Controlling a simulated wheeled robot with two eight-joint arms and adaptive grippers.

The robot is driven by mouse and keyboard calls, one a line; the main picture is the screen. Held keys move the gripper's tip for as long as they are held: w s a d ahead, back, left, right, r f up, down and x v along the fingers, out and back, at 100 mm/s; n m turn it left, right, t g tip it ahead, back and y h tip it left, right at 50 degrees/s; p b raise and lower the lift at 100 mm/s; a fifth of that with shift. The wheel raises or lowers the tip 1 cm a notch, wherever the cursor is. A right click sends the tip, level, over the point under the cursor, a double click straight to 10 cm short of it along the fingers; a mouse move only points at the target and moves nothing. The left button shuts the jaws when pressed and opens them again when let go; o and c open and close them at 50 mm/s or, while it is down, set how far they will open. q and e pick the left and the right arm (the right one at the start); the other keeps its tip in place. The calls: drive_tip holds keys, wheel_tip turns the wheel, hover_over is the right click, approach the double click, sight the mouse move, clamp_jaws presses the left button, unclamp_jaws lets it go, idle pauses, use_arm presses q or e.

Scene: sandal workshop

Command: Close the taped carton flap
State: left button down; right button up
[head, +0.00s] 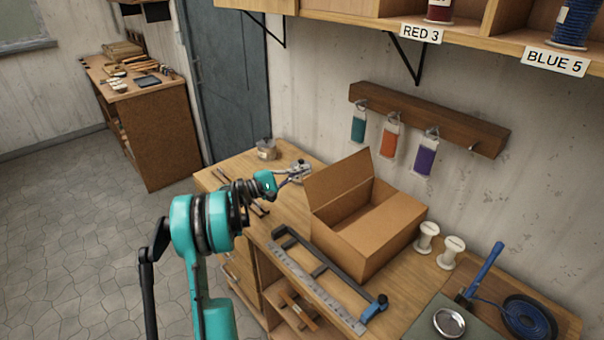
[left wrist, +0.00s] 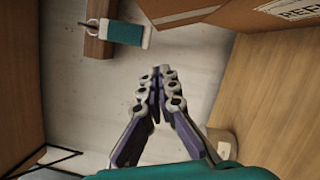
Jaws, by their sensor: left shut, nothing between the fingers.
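The open brown carton (head: 385,238) stands on the workbench, with one flap (head: 338,186) raised at its left end and tilted slightly outward. I cannot make out tape on the flap. My left gripper (head: 306,170) is shut and empty, just left of the raised flap and apparently apart from it. In the left wrist view the closed fingertips (left wrist: 160,76) point up the picture, and cardboard of the carton (left wrist: 250,16) with a printed label fills the top right. The carton's inside is partly hidden by its walls. My right gripper is not in view.
A jar (head: 266,149) stands behind my left gripper. A long metal frame tool (head: 330,270) lies in front of the carton, and white spools (head: 428,236) stand at its right. Coloured tags hang from a wall rack (head: 430,118) above. A shelf (head: 340,12) overhangs the bench.

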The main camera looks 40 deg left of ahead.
sight(342, 177)
use_arm(q)
drive_tip(key=w+d+r+b, duration=0.2)
drive_tip(key=w+d, duration=0.2)
drive_tip(key=d, duration=0.2)
drive_tip(key=shift+w+d, duration=0.2)
drive_tip(key=shift+w, duration=0.2)
drive_tip(key=shift+d+r, duration=0.1)
drive_tip(key=shift+s+d+r+m, duration=0.1)
drive_tip(key=shift+d+r+m, duration=0.1)
drive_tip(key=shift+m, duration=0.2)
